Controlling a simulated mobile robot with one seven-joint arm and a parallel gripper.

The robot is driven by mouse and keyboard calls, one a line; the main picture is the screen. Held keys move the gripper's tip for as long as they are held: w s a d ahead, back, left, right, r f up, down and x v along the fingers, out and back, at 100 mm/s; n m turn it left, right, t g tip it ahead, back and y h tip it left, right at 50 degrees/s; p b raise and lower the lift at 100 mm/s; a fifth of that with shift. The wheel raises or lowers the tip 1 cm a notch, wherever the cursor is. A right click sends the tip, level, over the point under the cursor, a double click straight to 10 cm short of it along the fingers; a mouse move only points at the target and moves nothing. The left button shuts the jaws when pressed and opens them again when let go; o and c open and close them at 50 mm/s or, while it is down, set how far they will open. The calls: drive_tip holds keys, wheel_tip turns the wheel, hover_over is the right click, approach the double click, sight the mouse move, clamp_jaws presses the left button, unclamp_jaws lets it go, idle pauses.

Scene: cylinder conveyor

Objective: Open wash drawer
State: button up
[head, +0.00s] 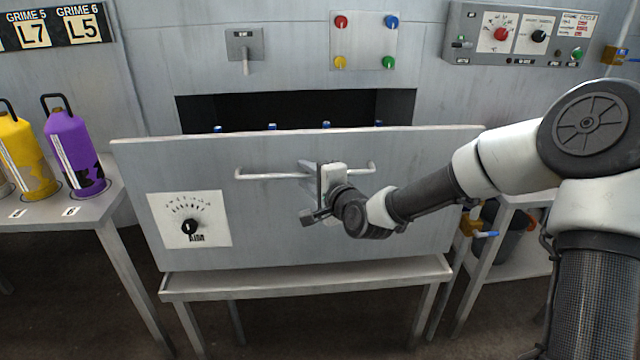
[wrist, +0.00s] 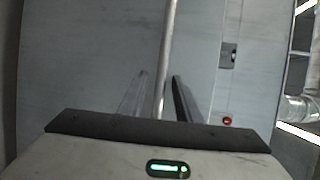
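The wash drawer (head: 300,230) has a wide grey front panel with a dial label at its left. A horizontal bar handle (head: 262,175) crosses its upper part. A dark gap shows above the drawer front, with the tops of several blue-tipped things inside. My gripper (head: 321,184) is at the right half of the handle. In the wrist view the handle bar (wrist: 167,60) runs up between the two fingers of my gripper (wrist: 160,85). Space shows between the bar and the left finger, so it looks open around the bar. Firm contact is not visible.
A grey stand (head: 310,283) is under the drawer. A table (head: 60,222) at left holds a yellow bottle (head: 25,155) and a purple bottle (head: 75,150). Control panels (head: 520,35) and colored buttons are on the wall above. Another table with a dark bin stands at right.

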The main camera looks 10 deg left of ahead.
drive_tip(key=p+v, duration=0.4)
drive_tip(key=v, duration=1.3)
drive_tip(key=shift+w, duration=0.1)
